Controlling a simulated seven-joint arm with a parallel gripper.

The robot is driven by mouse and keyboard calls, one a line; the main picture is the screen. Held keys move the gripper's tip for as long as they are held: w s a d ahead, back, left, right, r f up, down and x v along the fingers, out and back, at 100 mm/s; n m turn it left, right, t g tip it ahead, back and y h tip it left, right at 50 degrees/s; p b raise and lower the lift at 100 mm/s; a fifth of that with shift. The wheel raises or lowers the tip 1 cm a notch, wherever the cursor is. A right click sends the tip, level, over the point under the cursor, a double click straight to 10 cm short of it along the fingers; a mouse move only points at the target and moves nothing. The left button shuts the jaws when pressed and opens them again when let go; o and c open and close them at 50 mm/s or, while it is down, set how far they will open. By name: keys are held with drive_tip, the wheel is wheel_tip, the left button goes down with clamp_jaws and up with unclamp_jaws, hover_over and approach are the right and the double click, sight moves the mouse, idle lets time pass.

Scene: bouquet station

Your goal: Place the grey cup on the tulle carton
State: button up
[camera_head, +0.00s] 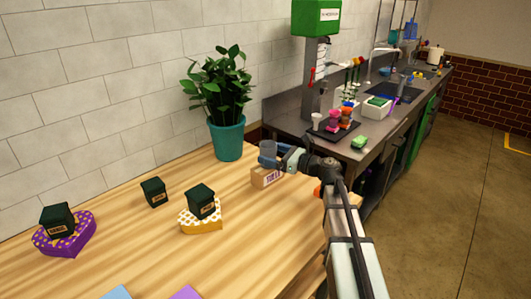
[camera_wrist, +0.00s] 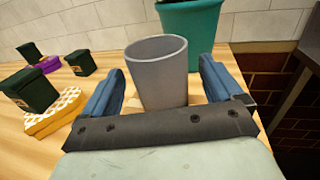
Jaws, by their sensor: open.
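The grey cup (camera_wrist: 158,58) stands upright between the two blue fingers of my gripper (camera_wrist: 162,74) in the wrist view. The fingers are open, one on each side of the cup, with a visible gap at each side. In the head view the cup (camera_head: 267,147) appears on top of the small brown tulle carton (camera_head: 266,178), partly hidden by my gripper (camera_head: 277,158). The carton sits near the right edge of the wooden table. In the wrist view the cup's base is hidden behind my gripper.
A plant in a teal pot (camera_head: 227,140) stands close behind the carton. To the left are a yellow heart box (camera_head: 203,226) and a purple heart box (camera_head: 80,240), each bearing a dark green box, and another dark box (camera_head: 154,192). A grey counter (camera_head: 285,112) lies beyond.

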drive_tip(key=v, duration=0.9)
